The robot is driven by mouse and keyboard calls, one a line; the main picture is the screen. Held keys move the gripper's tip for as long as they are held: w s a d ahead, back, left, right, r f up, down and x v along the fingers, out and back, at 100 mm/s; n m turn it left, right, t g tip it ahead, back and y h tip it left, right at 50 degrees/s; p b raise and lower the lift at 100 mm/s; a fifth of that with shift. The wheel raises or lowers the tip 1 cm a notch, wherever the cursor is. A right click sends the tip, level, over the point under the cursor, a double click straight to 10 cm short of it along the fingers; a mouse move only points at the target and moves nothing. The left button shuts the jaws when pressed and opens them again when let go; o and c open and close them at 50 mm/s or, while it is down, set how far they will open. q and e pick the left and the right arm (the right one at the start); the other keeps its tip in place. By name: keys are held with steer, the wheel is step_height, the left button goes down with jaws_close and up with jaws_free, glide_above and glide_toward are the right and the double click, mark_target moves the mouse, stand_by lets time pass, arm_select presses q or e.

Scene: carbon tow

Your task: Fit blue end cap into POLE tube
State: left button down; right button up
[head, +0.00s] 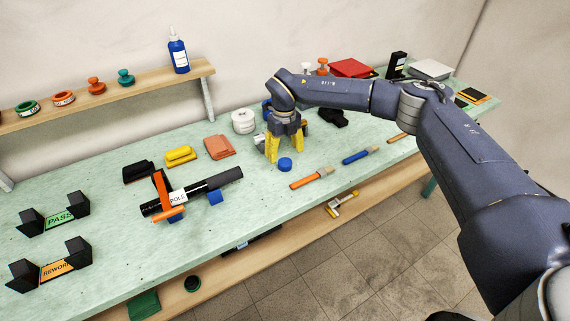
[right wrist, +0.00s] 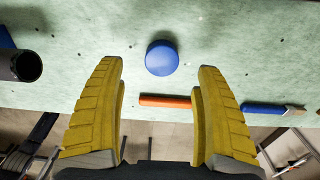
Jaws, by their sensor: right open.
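The blue end cap (head: 285,164) lies on the green bench top, just below my right gripper in the head view. My right gripper (head: 285,155) is open with yellow fingers pointing down, and nothing is between them. In the right wrist view the blue end cap (right wrist: 162,58) sits ahead of the spread fingertips (right wrist: 155,75), apart from them. The black POLE tube (head: 222,180) lies on blue supports with an orange strap around it, left of the gripper. Its open end (right wrist: 27,66) shows at the left of the right wrist view. My left gripper is not in view.
An orange-handled tool (head: 308,180) and a blue-handled tool (head: 358,157) lie right of the cap. A white spool (head: 243,121) stands behind the gripper. Folded cloths (head: 181,155) lie behind the tube. PASS (head: 60,218) and REWORK (head: 56,269) stands are at left.

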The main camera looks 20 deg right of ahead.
mark_target(285, 162)
steer(key=shift+d+f, duration=0.15)
steer(key=shift+f, duration=2.8)
steer(key=c, duration=1)
